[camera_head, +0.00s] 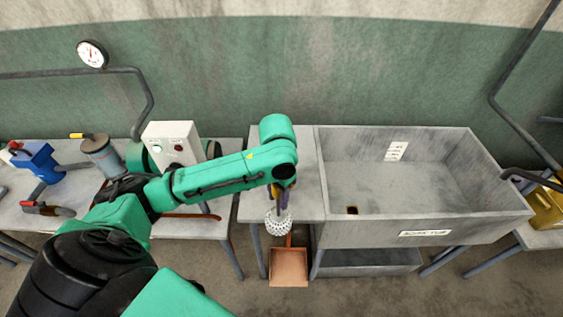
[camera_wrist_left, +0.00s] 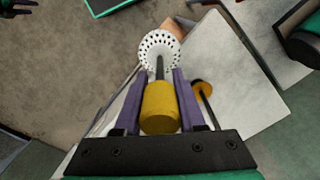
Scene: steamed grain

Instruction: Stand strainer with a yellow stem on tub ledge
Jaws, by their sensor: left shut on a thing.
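My left gripper (camera_head: 281,198) is shut on the strainer, pointing down. The strainer's white perforated head (camera_head: 279,223) hangs at the front edge of the ledge in the head view. In the left wrist view, the strainer's yellow stem (camera_wrist_left: 160,106) sits between the purple fingers (camera_wrist_left: 161,100), with the white head beyond the fingertips. The tub ledge (camera_head: 307,190) is the flat grey top left of the tub (camera_head: 420,222). Contact between strainer and ledge cannot be told. A dark, jaw-like shape at the wrist view's top left may be my right gripper; its state is unclear.
A second yellow-ended piece with a thin dark rod (camera_wrist_left: 203,88) shows over the ledge in the wrist view. A copper-coloured pan (camera_head: 289,268) is below the ledge front. A left bench holds a white switch box (camera_head: 172,146) and tools. The ledge's back left looks clear.

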